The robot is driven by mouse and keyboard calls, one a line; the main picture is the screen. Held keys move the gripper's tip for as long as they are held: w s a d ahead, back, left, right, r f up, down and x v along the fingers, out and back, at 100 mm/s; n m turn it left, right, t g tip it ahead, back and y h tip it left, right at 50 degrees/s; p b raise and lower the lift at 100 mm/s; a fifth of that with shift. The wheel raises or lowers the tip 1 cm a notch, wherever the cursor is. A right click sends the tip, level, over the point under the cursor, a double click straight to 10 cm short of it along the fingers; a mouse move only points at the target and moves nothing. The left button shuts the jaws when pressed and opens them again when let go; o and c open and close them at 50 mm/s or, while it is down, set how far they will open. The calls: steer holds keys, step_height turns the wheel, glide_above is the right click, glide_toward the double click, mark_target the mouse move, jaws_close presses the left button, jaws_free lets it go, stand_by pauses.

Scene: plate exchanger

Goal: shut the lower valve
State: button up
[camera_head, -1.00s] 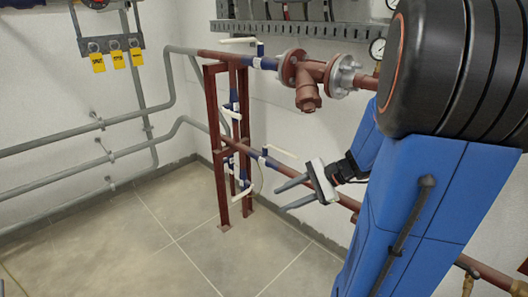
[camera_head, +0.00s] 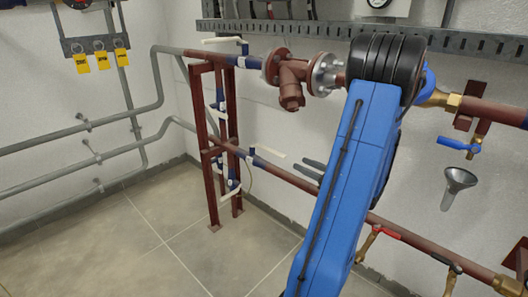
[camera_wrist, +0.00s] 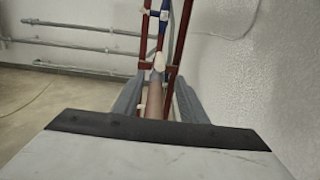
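The lower valve (camera_head: 251,153) is a blue-collared fitting on the lower red pipe, beside the red pipe frame. Its cream lever (camera_head: 270,151) points right, roughly along the pipe. In the wrist view a cream piece that looks like this lever (camera_wrist: 158,63) shows end-on, ahead between my fingertips. My gripper (camera_head: 299,164) is to the right of the lever and apart from it, with its grey fingers pointing left. In the wrist view my gripper (camera_wrist: 158,84) is open, its fingers on either side of the pipe in the picture. My arm hides the gripper's body in the head view.
The upper pipe carries another cream lever (camera_head: 222,40) and a red strainer (camera_head: 291,85). The red frame (camera_head: 202,150) holds smaller valves. The wall stands close behind the pipes. A red-handled valve (camera_head: 385,232) is at lower right. The tiled floor (camera_head: 120,250) is clear.

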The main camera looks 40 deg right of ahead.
mark_target(272, 149)
steer(key=w, duration=0.5)
steer(key=w+a, duration=0.1)
steer(key=w, duration=1.1)
steer(key=shift+w+a, duration=0.15)
steer(key=shift+c, duration=0.3)
jaws_close()
